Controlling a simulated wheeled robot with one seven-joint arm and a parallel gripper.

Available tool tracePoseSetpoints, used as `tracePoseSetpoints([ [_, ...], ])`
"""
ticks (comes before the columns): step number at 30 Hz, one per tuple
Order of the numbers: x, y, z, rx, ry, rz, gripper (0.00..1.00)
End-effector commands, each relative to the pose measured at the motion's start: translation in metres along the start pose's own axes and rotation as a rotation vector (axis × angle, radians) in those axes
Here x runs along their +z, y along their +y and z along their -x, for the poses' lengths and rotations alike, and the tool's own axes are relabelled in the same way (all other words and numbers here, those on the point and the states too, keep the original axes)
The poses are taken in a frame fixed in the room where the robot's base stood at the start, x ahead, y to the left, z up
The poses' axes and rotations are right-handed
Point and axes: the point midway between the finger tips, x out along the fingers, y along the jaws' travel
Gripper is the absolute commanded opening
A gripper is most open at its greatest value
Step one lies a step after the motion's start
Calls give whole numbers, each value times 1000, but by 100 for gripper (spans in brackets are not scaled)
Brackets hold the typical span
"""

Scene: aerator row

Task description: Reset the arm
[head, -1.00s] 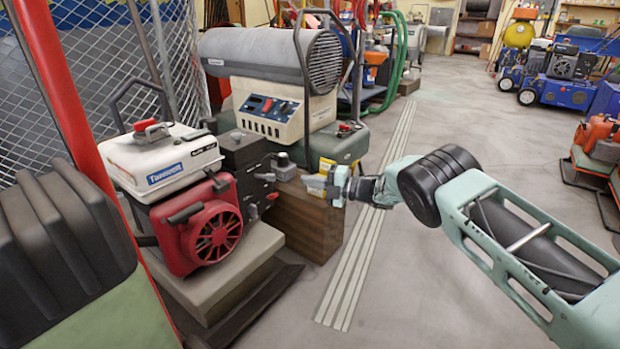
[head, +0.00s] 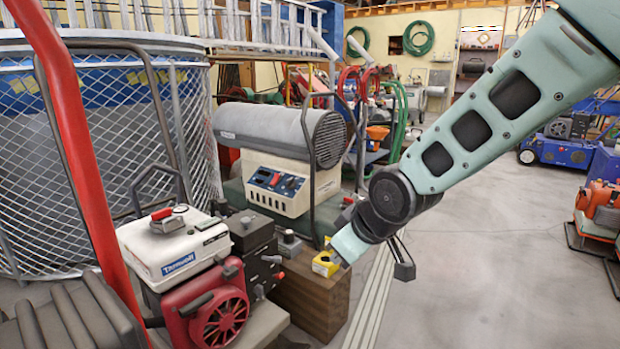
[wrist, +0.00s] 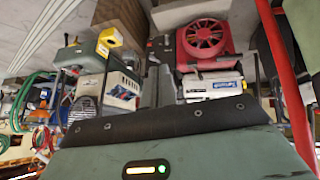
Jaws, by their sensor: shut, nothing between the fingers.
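My arm comes in from the upper right of the head view and bends at a black joint, with a short pale green link (head: 350,245) below it, close to the yellow box (head: 325,264). I cannot make out my fingers clearly in the head view. In the wrist view my gripper (wrist: 158,72) shows as two grey fingers side by side, shut with nothing between them. The wrist view is upside down. There the fingers lie between the yellow box (wrist: 110,38) and the red engine (wrist: 205,38), apart from both as far as I can see.
The yellow box sits on a wooden block (head: 318,300). Left of it stand the red engine (head: 212,312) with a white tank (head: 172,245) and a red post (head: 80,170). A grey heater (head: 282,135) stands behind. The floor (head: 480,270) at right is open.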

Motion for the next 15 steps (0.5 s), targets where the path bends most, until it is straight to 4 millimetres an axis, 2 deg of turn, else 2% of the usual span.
tracePoseSetpoints([
  [1, 16, -21, 28, -31, -61, -28, 0],
  [6, 84, -80, 95, -107, -280, -115, 0],
  [9, 121, -105, 128, -129, -392, -150, 0],
  [15, 186, -138, 188, -140, -586, -204, 0],
])
